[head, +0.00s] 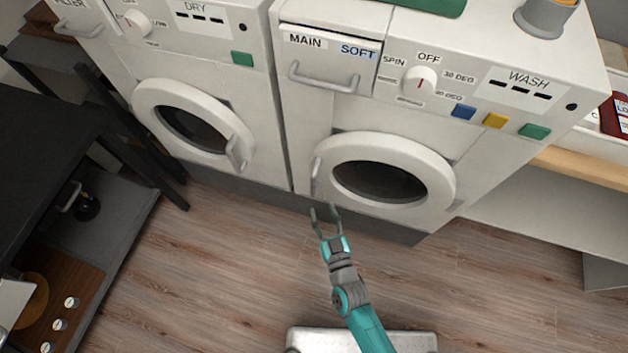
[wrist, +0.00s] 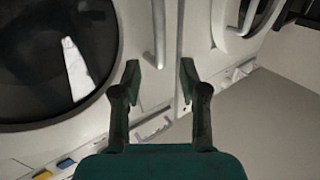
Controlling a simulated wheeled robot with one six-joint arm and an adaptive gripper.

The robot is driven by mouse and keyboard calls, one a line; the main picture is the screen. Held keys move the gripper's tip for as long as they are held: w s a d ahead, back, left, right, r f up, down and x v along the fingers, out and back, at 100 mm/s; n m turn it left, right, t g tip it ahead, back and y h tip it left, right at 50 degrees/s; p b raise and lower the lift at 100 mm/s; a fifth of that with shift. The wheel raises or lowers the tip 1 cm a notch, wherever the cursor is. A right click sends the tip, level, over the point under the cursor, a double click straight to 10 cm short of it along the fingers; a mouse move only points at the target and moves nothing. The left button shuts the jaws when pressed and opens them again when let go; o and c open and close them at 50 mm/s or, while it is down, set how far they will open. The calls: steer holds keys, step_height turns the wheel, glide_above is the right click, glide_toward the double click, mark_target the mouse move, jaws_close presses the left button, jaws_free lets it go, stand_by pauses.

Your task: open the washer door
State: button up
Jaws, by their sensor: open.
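The washer (head: 480,150) is the white machine marked WASH on the right in the head view. Its round door (head: 436,172) with a dark window looks shut. The door's grey handle (head: 317,177) is a vertical bar on the left of the ring. My gripper (head: 325,210) is open and empty, just below that handle in the head view. In the wrist view, which looks upside down, the washer door (wrist: 105,108) is at left. Its handle (wrist: 158,32) is at the top, in line with the gap between my open fingers (wrist: 160,78) and not between them.
The dryer (head: 262,135) stands to the left, its door handle (head: 238,153) facing the washer's. The drawer handle (head: 323,80), dial (head: 420,80) and coloured buttons are above the washer door. A dark desk (head: 45,150) is at far left. Wooden floor (head: 230,260) is clear in front.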

mark_target(315, 185)
steer(key=x, duration=1)
steer(key=shift+w, duration=0.15)
jaws_close()
